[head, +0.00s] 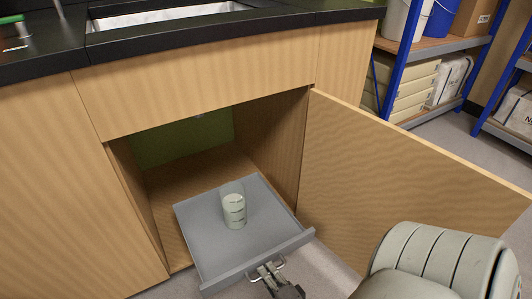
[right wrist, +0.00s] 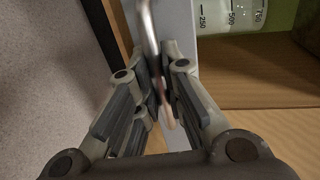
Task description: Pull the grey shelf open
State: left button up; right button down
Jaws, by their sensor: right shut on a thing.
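The grey shelf (head: 272,212) sticks out of the open cabinet under the counter, its front edge past the cabinet opening. A pale measuring container (head: 233,209) with dark markings stands upright on it; it also shows at the top of the right wrist view (right wrist: 232,14). My right gripper (head: 269,276) is at the shelf's front. It is shut on the metal handle (right wrist: 149,32), which passes between the fingers (right wrist: 160,98) in the right wrist view. The handle is partly hidden by the fingers. My left gripper is not in view.
A wooden cabinet door (head: 385,180) stands open to the right of the shelf, close to my right arm. A black counter (head: 190,40) with a sink (head: 165,14) is above. Blue-framed racks (head: 397,60) stand at the back right. Grey floor lies in front.

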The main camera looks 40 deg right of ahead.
jog(key=c, duration=1.5)
grip_release()
jog(key=v, duration=1.2)
